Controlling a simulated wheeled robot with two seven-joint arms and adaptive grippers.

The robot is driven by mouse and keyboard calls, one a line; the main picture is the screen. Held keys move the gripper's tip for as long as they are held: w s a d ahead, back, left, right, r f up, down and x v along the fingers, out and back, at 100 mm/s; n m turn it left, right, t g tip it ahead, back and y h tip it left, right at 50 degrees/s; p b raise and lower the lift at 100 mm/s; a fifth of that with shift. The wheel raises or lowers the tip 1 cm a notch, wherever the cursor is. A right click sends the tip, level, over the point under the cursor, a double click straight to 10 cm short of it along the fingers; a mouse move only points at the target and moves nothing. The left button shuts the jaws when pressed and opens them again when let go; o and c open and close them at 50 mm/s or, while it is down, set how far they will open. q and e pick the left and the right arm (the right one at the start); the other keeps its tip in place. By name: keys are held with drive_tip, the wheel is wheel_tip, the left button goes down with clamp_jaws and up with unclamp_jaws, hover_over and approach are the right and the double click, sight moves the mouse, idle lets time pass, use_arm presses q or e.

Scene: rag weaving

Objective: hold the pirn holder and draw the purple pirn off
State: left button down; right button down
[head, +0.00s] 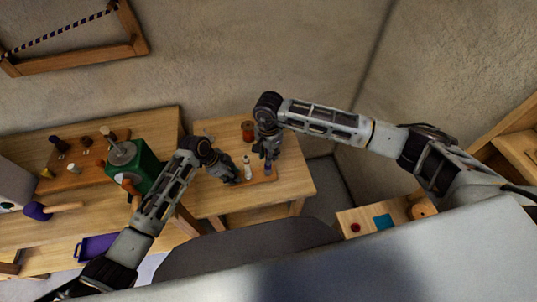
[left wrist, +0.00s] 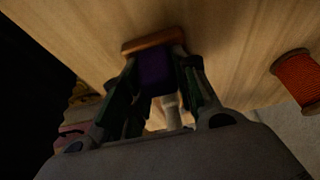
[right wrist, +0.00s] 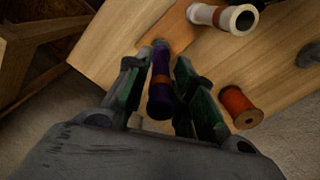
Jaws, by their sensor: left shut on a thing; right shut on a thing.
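The wooden pirn holder (head: 262,179) lies on the small table. My left gripper (head: 232,178) is shut at its left end. In the left wrist view the holder's brown wood (left wrist: 150,43) shows beyond the fingers, with a dark purple part (left wrist: 155,72) between them. My right gripper (head: 268,156) is shut on the purple pirn (right wrist: 160,75), which shows between its fingers in the right wrist view. In the head view the purple pirn (head: 268,168) is upright over the holder's right part; its lower end is unclear. A white pirn (head: 247,168) stands on the holder between my grippers.
An orange-red spool (head: 248,130) stands behind the holder on the small table (head: 295,180). A green winder (head: 130,165) and a board with several pirns (head: 70,160) are on the left bench. The small table's right side is clear.

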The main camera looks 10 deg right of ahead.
drive_tip(key=shift+r, duration=0.1)
idle(0.3)
drive_tip(key=shift+r, duration=2.9)
use_arm(q)
drive_tip(key=c, duration=1)
unclamp_jaws()
drive_tip(key=shift+r, duration=0.1)
drive_tip(key=v, duration=1.1)
drive_tip(key=shift+a+r, duration=0.25)
drive_tip(key=shift+r, duration=0.1)
drive_tip(key=shift+s, duration=0.1)
